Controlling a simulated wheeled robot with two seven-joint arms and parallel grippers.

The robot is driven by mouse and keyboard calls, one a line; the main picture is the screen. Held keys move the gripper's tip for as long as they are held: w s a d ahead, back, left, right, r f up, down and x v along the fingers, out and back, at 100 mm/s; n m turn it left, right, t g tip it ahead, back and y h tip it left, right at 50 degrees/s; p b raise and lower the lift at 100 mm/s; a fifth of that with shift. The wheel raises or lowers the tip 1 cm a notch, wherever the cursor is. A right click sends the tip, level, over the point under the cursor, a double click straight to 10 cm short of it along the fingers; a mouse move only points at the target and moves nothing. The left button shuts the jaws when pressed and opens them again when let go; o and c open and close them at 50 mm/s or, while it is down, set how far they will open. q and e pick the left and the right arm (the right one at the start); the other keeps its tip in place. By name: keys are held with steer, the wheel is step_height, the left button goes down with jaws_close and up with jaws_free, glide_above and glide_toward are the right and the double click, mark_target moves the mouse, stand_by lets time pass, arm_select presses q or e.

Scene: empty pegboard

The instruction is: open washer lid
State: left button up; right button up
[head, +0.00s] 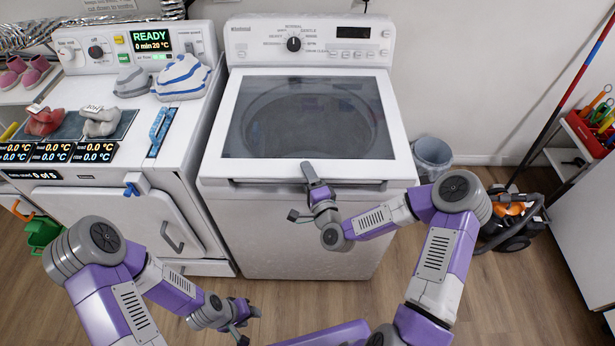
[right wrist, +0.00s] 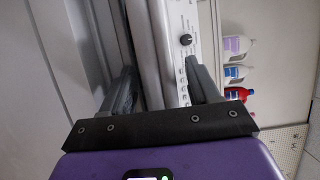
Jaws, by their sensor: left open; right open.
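The white washer (head: 290,235) has a lid (head: 395,140) with a large glass window, and the lid lies shut. The drum shows through the glass. My right gripper (head: 310,178) is open at the middle of the lid's front edge. In the right wrist view its two fingers (right wrist: 163,92) stand apart, with the washer's pale edge running between them; I cannot tell if they touch it. My left gripper (head: 247,325) is open, low and left in front of the washer, away from the lid.
A second white machine (head: 185,215) with a lit display stands at left, with shoes and cloth items on top. A grey bin (head: 432,155) stands right of the washer. An orange and black vacuum (head: 510,215) and a pole are further right. Bottles (right wrist: 236,72) show in the right wrist view.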

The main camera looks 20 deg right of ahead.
jaws_close()
stand_by(0.3)
steer(key=shift+r, duration=0.1)
